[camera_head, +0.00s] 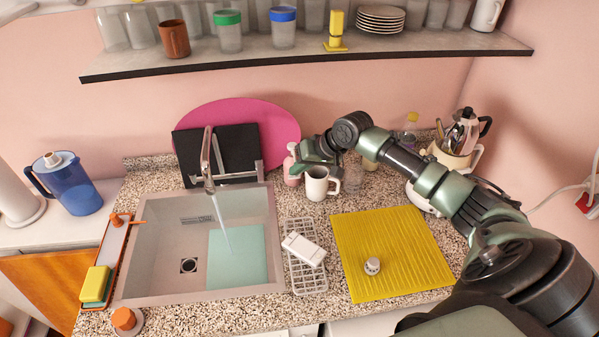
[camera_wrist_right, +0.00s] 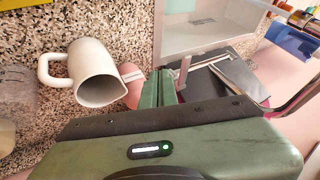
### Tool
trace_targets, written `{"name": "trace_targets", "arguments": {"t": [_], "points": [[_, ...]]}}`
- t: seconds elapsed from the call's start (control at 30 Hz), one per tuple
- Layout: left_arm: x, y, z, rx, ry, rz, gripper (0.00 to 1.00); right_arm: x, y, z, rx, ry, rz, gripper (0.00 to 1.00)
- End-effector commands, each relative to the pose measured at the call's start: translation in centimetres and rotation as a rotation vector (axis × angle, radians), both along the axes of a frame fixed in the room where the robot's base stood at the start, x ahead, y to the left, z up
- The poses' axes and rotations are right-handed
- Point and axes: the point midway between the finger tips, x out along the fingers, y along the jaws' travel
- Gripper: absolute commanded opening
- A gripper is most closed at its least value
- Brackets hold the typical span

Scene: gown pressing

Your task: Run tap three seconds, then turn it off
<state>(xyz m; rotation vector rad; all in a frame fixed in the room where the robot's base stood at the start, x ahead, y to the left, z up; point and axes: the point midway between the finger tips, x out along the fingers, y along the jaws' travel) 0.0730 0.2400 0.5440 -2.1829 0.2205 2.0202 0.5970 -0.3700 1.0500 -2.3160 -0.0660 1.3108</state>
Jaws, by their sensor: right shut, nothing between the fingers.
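The metal tap (camera_head: 207,165) stands at the back of the sink, and a stream of water (camera_head: 222,222) runs from it into the basin. Its metal parts also show in the right wrist view (camera_wrist_right: 183,72), beyond my fingers. The grey sink (camera_head: 165,235) has a pale turquoise sheet (camera_head: 238,255) on its floor, where the stream lands. My right gripper (camera_head: 298,168) is shut and empty, to the right of the tap and apart from it, behind the white mug. Its closed green fingers show in the right wrist view (camera_wrist_right: 160,88). My left gripper is out of view.
A white mug (camera_head: 317,184) and a pink bottle (camera_head: 291,168) stand close by my right gripper. Dark boards (camera_head: 240,145) and a magenta oval tray (camera_head: 283,125) lean behind the tap. A yellow mat (camera_head: 400,250) lies right. A shelf (camera_head: 300,58) of cups hangs above.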

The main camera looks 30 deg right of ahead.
Motion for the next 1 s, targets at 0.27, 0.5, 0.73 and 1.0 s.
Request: {"name": "trace_targets", "arguments": {"t": [0.27,0.5,0.73,1.0], "points": [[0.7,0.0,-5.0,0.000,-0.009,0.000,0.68,2.2,1.1,-3.9,0.001,-0.002,0.001,0.00],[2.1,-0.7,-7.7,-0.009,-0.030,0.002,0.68,3.9,2.3,-5.6,0.000,-0.004,0.003,0.00],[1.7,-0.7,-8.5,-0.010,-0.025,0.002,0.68,4.9,4.9,-5.2,0.000,-0.002,0.001,0.00],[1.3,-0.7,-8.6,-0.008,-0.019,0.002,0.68,5.1,5.4,-5.1,-0.001,0.000,0.000,0.00]]}}
